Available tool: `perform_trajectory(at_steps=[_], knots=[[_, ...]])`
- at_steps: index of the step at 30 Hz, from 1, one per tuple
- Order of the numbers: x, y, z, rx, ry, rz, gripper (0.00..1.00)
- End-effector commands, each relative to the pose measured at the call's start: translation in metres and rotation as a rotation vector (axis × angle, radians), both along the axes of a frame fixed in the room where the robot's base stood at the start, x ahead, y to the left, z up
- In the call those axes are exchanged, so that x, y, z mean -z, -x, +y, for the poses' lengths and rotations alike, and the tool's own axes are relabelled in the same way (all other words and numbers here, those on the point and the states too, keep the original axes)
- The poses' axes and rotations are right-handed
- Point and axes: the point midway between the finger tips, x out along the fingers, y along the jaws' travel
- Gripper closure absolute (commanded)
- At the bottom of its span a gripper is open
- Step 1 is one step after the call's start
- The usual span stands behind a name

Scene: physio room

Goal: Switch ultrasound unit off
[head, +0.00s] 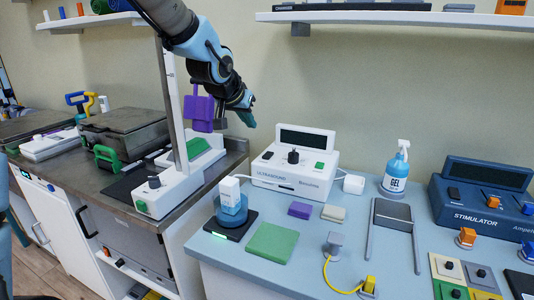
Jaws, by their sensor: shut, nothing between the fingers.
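The ultrasound unit (285,180) is a white box on the blue-grey counter, lettered ULTRASOUND on its front. It has a dark display (307,139) on top, a black knob (293,157) and a green square button or switch (319,166) on its sloped face. The display looks dark, with no readable digits. My gripper (247,120) is up and left of the unit, in the air, apart from it. Its fingers look small and dark teal, shut with nothing in them. My arm comes down from the top of the picture.
A gel bottle (395,170) and a blue stimulator (485,200) stand to the right. A shelf (400,17) hangs above.

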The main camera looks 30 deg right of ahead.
Motion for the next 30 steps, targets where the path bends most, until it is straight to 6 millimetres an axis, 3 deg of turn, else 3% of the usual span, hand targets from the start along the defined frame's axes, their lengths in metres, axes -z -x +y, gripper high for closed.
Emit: perform_trajectory(at_steps=[4, 17, 30], knots=[[-0.004, 0.007, -0.019, 0.033, 0.024, -0.011, 1.0], [-0.001, 0.005, -0.021, 0.034, 0.024, -0.011, 1.0], [0.052, -0.022, -0.067, 0.036, 0.02, -0.009, 1.0]])
